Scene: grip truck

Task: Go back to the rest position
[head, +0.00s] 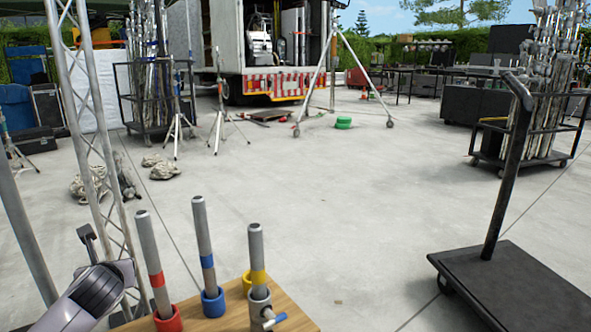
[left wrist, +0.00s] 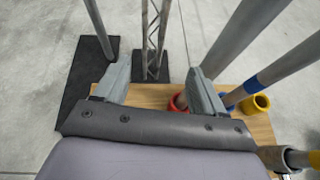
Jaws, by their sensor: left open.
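My left gripper (left wrist: 160,85) is open and empty in the left wrist view, with its two fingers apart above the left part of a wooden board (left wrist: 150,93). In the head view my left gripper (head: 90,245) is at the lower left, left of the pipes. A red-banded pipe (head: 147,240) stands in a red cup (head: 169,319). A blue-banded pipe (head: 203,230) stands in a blue cup (head: 213,303). A yellow-banded pipe (head: 257,250) stands in a grey metal fitting (head: 260,308) with a blue handle. The yellow cup (left wrist: 256,103) looks empty. My right gripper is not in view.
A lattice truss (head: 92,120) rises close to my left gripper, beside a bare pole on a dark base (left wrist: 88,85). A black flat cart (head: 515,285) with an upright handle stands at the right. The middle floor is clear. A truck (head: 262,50) stands at the back.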

